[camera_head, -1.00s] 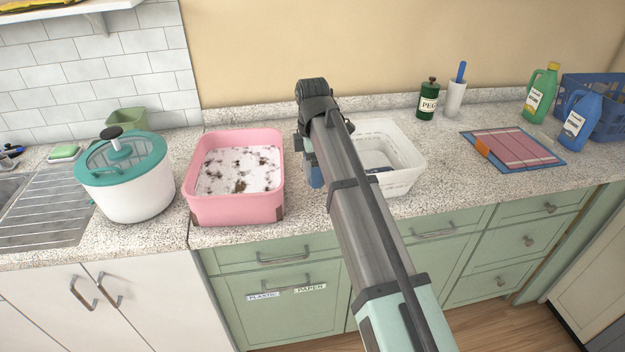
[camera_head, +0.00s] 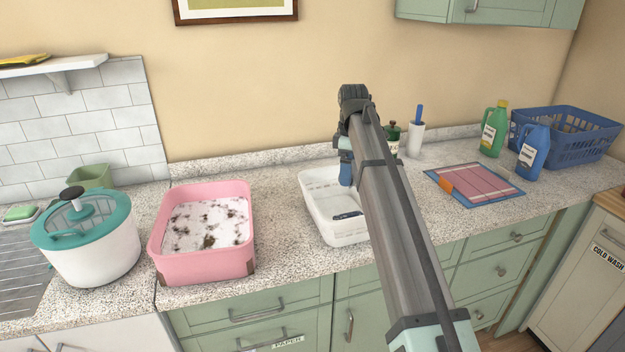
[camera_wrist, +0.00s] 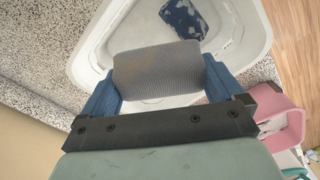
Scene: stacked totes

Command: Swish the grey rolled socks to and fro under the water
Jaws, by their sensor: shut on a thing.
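The grey rolled socks (camera_wrist: 158,70), a ribbed grey roll with brownish stains, sit between the two blue fingers of my gripper (camera_wrist: 160,86) in the wrist view. My gripper is shut on them, over the white tub (camera_wrist: 98,58). In the head view my gripper (camera_head: 346,172) is at the back right of the white tub (camera_head: 325,233), and the socks are hidden there. The pink tub (camera_head: 200,270) to the left holds white suds with dark brown patches (camera_head: 207,225). I cannot tell if the white tub holds water.
A dark blue patterned bundle (camera_wrist: 183,17) lies in the white tub. A white pot with a teal lid (camera_head: 88,245) stands left of the pink tub. A folded cloth (camera_head: 475,185), green bottle (camera_head: 493,130), blue bottle (camera_head: 533,150) and blue basket (camera_head: 570,137) are at right.

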